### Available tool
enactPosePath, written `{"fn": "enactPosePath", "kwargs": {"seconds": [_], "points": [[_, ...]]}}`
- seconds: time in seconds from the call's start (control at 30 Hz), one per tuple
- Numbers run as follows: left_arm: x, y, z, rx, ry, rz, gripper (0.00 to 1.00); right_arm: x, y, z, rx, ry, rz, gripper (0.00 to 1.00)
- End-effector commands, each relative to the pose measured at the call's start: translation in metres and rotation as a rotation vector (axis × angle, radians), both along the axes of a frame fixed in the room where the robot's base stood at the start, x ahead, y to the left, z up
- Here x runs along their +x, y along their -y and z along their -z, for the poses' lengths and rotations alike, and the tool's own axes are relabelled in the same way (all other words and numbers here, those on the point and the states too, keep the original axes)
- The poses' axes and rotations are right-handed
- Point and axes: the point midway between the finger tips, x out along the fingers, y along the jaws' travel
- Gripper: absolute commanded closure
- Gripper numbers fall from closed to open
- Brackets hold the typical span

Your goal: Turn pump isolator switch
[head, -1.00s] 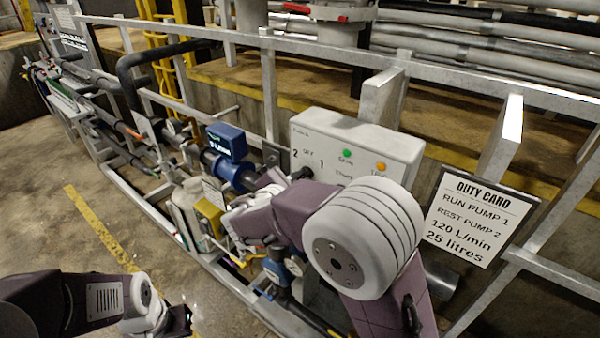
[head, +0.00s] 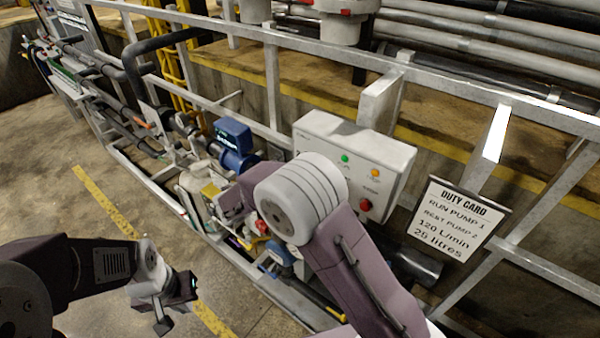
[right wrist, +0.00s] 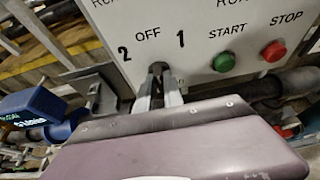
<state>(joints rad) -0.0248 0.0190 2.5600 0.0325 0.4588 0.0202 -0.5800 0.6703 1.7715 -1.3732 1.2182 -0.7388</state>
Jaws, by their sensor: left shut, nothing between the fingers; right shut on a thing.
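The pump isolator switch (right wrist: 158,69) is a small dark knob on the white control box (head: 385,150), below the labels 2, OFF and 1. My right gripper (right wrist: 160,88) has its two grey fingers on either side of the knob and is shut on it. The fingers cover much of the knob, and I cannot tell which label it points to. In the head view my right arm hides the knob and the right gripper. My left gripper (head: 178,302) is shut and empty, low over the floor at the left.
A green START button (right wrist: 225,62) and a red STOP button (right wrist: 273,51) sit right of the switch. A duty card (head: 455,218) reads run pump 1, rest pump 2. A blue pump unit (head: 232,137) and pipes stand left of the box. The floor at lower left is clear.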

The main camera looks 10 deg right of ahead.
Motion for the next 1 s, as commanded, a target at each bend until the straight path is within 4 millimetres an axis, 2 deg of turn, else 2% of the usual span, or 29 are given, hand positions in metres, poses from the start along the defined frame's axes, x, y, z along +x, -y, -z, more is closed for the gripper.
{"fn": "enactPosePath", "kwargs": {"seconds": [0.47,0.5,0.57,0.87,1.0], "points": [[0.0,0.0,-0.002,0.0,0.0,0.0,1.0,0.0,0.0,0.001,-0.008,-0.012,0.001,1.0],[0.0,0.0,-0.002,0.0,0.0,0.0,1.0,0.0,0.0,0.001,-0.008,-0.012,0.001,0.83],[0.0,0.0,-0.002,0.0,0.0,0.0,1.0,0.0,0.0,0.001,-0.008,-0.012,0.001,0.66],[0.0,0.0,-0.001,0.0,0.0,0.0,1.0,0.0,-0.001,0.0,-0.008,-0.01,0.0,0.66],[0.0,0.0,0.011,0.0,0.0,0.0,1.0,-0.01,-0.015,-0.003,-0.005,-0.007,-0.003,0.66]]}}
